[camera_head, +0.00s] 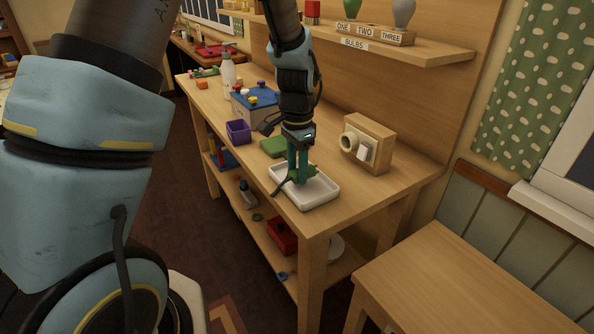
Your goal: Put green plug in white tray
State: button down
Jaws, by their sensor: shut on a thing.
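The white tray (318,197) lies on the workbench near its front right corner. My gripper (298,177) points down over the tray, its green fingers shut on the green plug (311,171). The plug sits low between the fingertips, within the tray's outline. The fingers partly hide it, and I cannot tell whether it touches the tray floor.
A wooden block with a round white part (372,140) stands right of my gripper. A green block (274,147), a purple bin (238,131) and a blue box (255,104) stand to the left. A shelf (440,50) with bulbs runs above the bench.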

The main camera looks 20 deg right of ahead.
aim_at(297, 172)
jog(key=shift+f, duration=0.65)
jog(key=shift+f, duration=0.2)
jog(key=shift+c, duration=2.1)
grip_release()
notch_tip(297, 172, up, 12)
jog(key=r+b, duration=0.1)
jog(key=b, duration=0.1)
jog(key=s+a+f+n, duration=0.2)
jog(key=a+n, duration=0.5)
jog(key=a, duration=0.7)
jog(key=s+a+f+n+t, duration=0.1)
jog(key=a+f+n, duration=0.2)
jog(key=a+n, duration=0.4)
jog(key=a, duration=0.7)
jog(key=shift+s+a+n+t, duration=0.3)
jog(key=shift+s+a+n, duration=0.05)
jog(key=shift+n, duration=0.05)
